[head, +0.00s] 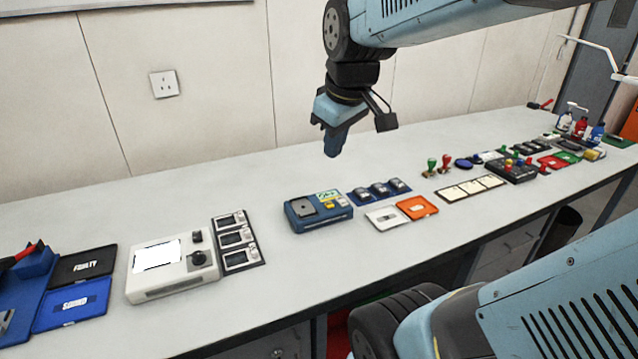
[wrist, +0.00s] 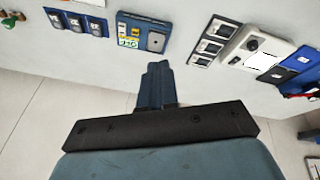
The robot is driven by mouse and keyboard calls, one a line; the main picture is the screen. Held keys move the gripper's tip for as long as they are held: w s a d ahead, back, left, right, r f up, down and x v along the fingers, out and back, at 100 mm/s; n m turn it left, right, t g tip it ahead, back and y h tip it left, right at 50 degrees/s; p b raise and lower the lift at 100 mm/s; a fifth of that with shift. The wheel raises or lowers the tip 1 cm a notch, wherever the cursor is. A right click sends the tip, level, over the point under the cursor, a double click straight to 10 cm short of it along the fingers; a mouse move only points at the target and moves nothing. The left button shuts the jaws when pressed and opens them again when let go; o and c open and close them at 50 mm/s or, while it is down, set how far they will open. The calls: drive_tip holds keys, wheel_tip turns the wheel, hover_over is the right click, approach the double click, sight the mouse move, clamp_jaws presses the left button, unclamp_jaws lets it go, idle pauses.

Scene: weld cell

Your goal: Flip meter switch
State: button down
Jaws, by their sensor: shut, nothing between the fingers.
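The likely meter is a white box (head: 165,278) with a blank white screen, at the left of the bench in the head view. On its right side are a small black switch or knob (head: 197,237) and a larger black knob (head: 198,258); the switch's position is too small to tell. The white box also shows at the upper right of the wrist view (wrist: 240,60). My gripper (head: 334,153) hangs shut and empty above the bench, to the right of the white box and apart from it. Its closed fingers also show in the wrist view (wrist: 157,68).
A blue device (head: 319,220) stands near my gripper, with a blue tray (head: 382,204) of small units beside it. A rack of three small meters (head: 238,262) adjoins the white box. Trays labelled FAULTY (head: 84,266) and SOUND (head: 70,305) lie left.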

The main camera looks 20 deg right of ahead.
drive_tip(key=w+d+f+n+g, duration=0.2)
drive_tip(key=w+d+f+n, duration=0.2)
drive_tip(key=w+d+n, duration=0.1)
drive_tip(key=w+d+f+n+g, duration=0.2)
drive_tip(key=w+d+f+n, duration=0.3)
drive_tip(key=w+n, duration=0.3)
drive_tip(key=shift+w+d, duration=0.7)
drive_tip(key=shift+w, duration=0.1)
drive_tip(key=shift+w+r, duration=0.15)
drive_tip(key=shift+w, duration=0.55)
wheel_tip(320, 180, up, 14)
drive_tip(key=w, duration=0.2)
idle(0.4)
